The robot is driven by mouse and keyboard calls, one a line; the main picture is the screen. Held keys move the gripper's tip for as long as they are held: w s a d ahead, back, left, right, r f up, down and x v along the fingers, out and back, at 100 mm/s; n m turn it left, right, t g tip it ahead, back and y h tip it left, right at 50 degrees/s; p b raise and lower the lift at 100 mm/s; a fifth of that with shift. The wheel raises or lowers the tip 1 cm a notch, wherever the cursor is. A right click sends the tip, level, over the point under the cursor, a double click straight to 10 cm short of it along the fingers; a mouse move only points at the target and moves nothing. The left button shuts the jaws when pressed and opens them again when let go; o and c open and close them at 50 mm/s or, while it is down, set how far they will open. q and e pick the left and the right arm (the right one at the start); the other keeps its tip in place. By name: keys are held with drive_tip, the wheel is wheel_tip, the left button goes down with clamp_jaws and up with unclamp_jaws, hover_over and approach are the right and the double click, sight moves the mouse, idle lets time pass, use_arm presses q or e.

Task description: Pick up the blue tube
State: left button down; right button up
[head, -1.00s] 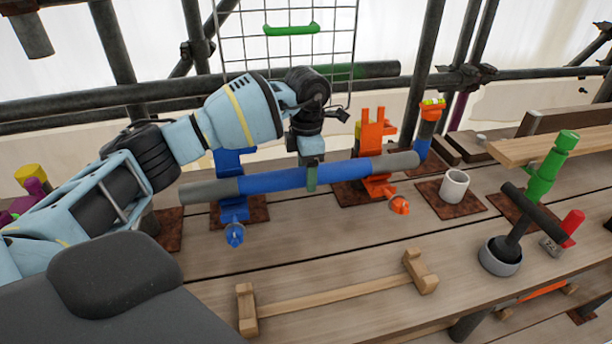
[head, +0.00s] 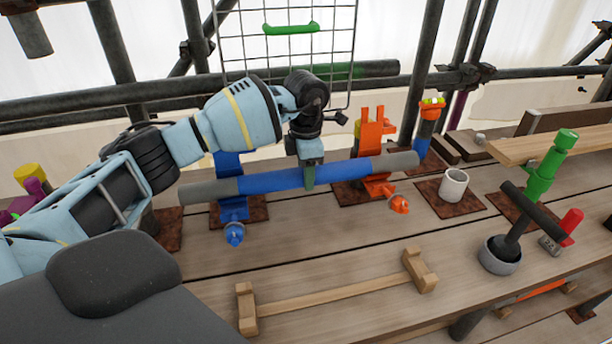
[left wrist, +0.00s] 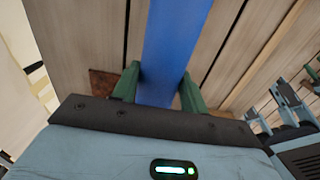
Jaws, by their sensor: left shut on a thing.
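In the left wrist view, the blue tube (left wrist: 172,50) runs between the two green fingers of my left gripper (left wrist: 158,90). Whether the tube is clear of the stands cannot be told.
A wooden rack (head: 330,294) lies in front on the plank table. To the right are a white cup (head: 453,186), a black-handled tool in a grey cup (head: 500,255) and a green post (head: 549,175). A wire mesh panel (head: 285,50) hangs behind.

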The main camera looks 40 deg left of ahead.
use_arm(q)
drive_tip(key=shift+r, duration=0.15)
wheel_tip(320, 180, up, 10)
drive_tip(key=shift+f, duration=0.1)
idle(0.5)
drive_tip(key=shift+d, duration=0.1)
